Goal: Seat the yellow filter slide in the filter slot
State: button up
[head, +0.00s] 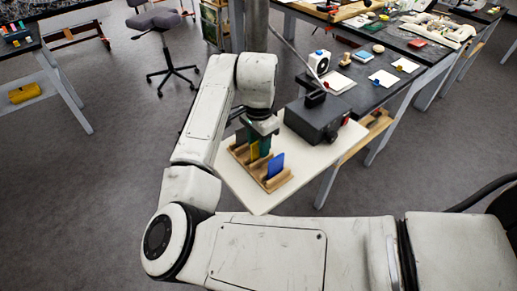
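The yellow filter slide (254,152) stands in a wooden rack (280,182) on a white board, partly hidden by my gripper and a green slide (265,146). A blue slide (275,165) stands at the rack's near right end. My gripper (262,138) points down right over the rack, close to the yellow and green slides. Its fingertips are too small and covered to show whether they are open or touching a slide. A dark box-shaped device (318,122) stands right of the rack. I cannot make out the filter slot on it.
The white board (240,190) has bare room in front of the rack and right of it. A dark bench (395,88) behind holds a white device (319,62), papers and small objects. A stool (160,22) stands at the upper left. Open floor lies to the left.

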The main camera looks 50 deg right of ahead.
jog(key=shift+f, duration=0.1)
jog(key=shift+c, duration=0.2)
grip_shut()
dwell(0.4)
